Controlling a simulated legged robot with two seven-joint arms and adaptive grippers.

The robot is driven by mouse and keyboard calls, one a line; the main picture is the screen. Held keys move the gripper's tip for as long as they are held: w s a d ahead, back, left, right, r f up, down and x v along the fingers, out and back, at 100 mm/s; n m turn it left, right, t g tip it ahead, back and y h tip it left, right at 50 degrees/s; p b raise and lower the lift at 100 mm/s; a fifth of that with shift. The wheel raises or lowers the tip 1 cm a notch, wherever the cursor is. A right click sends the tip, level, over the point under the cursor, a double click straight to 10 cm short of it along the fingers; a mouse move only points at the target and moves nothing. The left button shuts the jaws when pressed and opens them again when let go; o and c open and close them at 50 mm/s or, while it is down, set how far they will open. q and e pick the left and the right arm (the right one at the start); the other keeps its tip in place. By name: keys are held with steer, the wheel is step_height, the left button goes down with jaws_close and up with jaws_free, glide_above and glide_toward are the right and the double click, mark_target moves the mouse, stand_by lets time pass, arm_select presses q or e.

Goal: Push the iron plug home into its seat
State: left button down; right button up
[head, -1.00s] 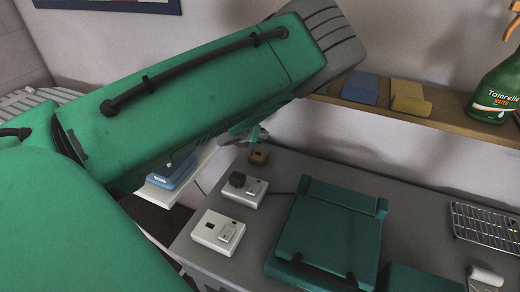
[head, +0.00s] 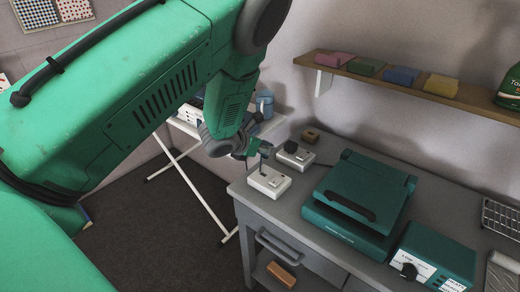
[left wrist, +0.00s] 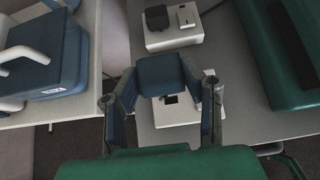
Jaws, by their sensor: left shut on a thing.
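The iron plug is a dark blue block (left wrist: 162,75) between my left gripper's fingertips in the left wrist view. My left gripper (left wrist: 162,84) is shut on it; in the head view the gripper (head: 257,151) is small, just above the front white socket box (head: 268,184). That box also shows under the plug in the left wrist view (left wrist: 212,112). Its dark seat opening (left wrist: 171,98) shows past the plug's edge, so the plug looks apart from it. The plug is mostly hidden in the head view. My right gripper is not in view.
A second socket box (head: 297,158) with a black plug (head: 290,147) stands behind, near a brown block (head: 310,136). A teal machine (head: 360,195) is to the right. A blue appliance (left wrist: 45,65) sits on a white surface at left. A shelf (head: 400,84) hangs above.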

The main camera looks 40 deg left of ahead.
mark_target(265, 157)
arm_select(q)
steer(key=shift+s+a+f+b, duration=0.25)
steer(key=shift+a+f+b, duration=0.1)
steer(key=shift+a+f, duration=0.55)
steer(key=d+f+b, duration=0.2)
steer(key=d, duration=0.1)
steer(key=shift+a+f+b, duration=0.3)
steer(key=shift+f+b, duration=0.35)
steer(key=shift+f, duration=0.3)
steer(key=shift+a+f, duration=0.6)
steer(key=shift+a, duration=0.15)
steer(key=shift+s+a, duration=0.1)
steer(key=shift+a, duration=0.1)
steer(key=shift+d+r, duration=0.25)
steer(key=shift+d, duration=0.6)
steer(key=shift+d+b, duration=0.15)
steer(key=shift+b, duration=0.15)
steer(key=shift+a, duration=0.6)
steer(key=shift+a+f, duration=0.2)
steer(key=shift+a, duration=0.35)
steer(key=shift+d+r, duration=0.2)
steer(key=shift+d, duration=0.85)
steer(key=shift+a+f, duration=0.15)
steer(key=shift+a, duration=0.15)
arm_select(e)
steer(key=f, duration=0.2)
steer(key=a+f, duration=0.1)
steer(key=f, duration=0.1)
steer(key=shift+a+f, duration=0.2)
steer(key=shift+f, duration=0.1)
